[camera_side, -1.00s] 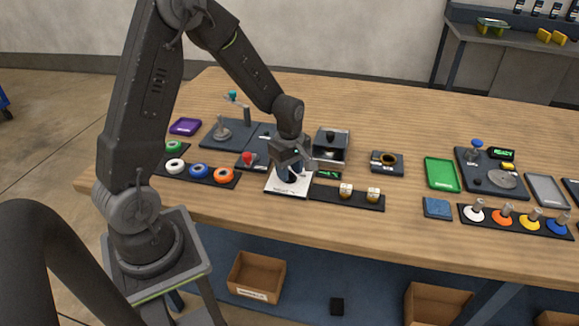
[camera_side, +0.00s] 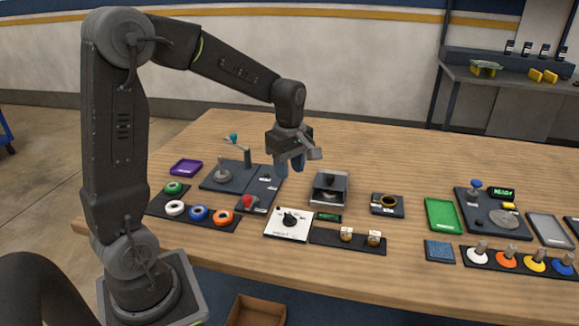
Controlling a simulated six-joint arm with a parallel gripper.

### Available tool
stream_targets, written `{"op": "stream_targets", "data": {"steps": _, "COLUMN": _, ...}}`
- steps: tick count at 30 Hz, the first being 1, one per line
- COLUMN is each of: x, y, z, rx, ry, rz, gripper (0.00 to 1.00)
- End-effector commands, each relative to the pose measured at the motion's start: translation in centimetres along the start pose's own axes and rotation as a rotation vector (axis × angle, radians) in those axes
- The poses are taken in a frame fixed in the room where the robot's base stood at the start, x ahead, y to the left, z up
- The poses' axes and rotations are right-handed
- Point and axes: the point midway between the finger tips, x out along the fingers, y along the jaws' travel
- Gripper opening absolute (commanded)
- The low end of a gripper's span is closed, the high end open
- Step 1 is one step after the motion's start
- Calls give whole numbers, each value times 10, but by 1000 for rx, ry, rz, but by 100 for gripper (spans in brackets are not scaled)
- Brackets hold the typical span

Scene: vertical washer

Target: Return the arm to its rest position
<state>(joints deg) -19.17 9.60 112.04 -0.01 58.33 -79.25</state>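My gripper (camera_side: 289,168) hangs above the middle of the wooden table (camera_side: 390,278), pointing down. My arm is raised, with the elbow high at the upper left.
Around the gripper stand a dark box (camera_side: 329,188), a lever fixture (camera_side: 240,165), a red button (camera_side: 248,201), coloured rings (camera_side: 198,213) and a block tray (camera_side: 347,241). Further right are a green tray (camera_side: 442,215) and coloured knobs (camera_side: 521,258). The air above the table is clear.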

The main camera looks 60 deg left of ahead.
Motion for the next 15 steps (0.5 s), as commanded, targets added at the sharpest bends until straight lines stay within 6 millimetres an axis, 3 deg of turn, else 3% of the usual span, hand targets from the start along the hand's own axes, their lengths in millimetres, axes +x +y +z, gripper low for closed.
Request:
{"op": "stream_targets", "data": {"steps": 10, "x": -4, "y": -3, "z": 3, "rx": 33, "ry": 2, "rz": 11, "gripper": 38}}
{"op": "stream_targets", "data": {"steps": 15, "x": -32, "y": -28, "z": 27, "rx": 303, "ry": 26, "rz": 92, "gripper": 38}}
